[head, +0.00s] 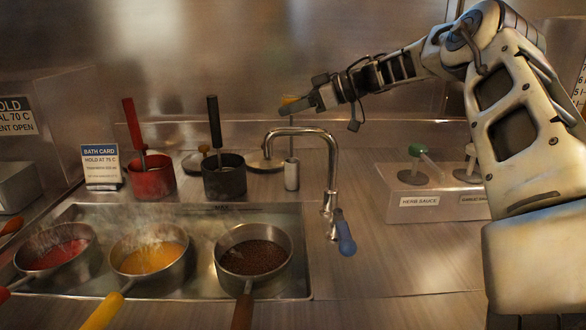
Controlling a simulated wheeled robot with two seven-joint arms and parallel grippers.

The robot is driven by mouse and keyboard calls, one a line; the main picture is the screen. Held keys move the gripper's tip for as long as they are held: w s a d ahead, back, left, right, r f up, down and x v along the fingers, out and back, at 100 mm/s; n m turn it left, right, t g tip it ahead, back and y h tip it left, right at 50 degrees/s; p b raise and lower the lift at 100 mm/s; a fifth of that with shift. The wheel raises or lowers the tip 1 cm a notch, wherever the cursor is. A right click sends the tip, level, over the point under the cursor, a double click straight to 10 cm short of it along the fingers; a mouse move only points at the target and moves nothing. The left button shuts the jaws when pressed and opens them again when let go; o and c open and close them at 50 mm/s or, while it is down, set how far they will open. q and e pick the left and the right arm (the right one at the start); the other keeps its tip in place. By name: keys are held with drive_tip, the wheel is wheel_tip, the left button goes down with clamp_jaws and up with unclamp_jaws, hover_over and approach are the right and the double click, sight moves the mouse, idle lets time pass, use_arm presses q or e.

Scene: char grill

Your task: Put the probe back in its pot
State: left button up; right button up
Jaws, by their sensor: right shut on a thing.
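My right gripper (302,103) reaches in from the right, high over the back of the counter. It is shut on the probe (289,100), whose yellow-orange top shows at the fingertips. A thin stem runs down from there behind the tap spout. A small pale grey cylindrical pot (291,176) stands upright on the counter directly below. The stem's lower end meets the pot's mouth in the picture; I cannot tell how deep it sits. My left gripper is not in view.
A curved tap (331,170) with a blue nozzle stands just in front of the pot. A black pot (224,181) and a red pot (151,181) with handled tools stand left. Steaming pans sit in the bath (200,285). A herb sauce box (415,207) is right.

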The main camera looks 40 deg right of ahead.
wheel_tip(320, 180, down, 8)
idle(0.4)
drive_tip(key=shift+f, duration=0.1)
drive_tip(key=o, duration=1)
drive_tip(key=v, duration=0.7)
drive_tip(key=shift+s+d+r, duration=0.15)
drive_tip(key=shift+s+r, duration=0.05)
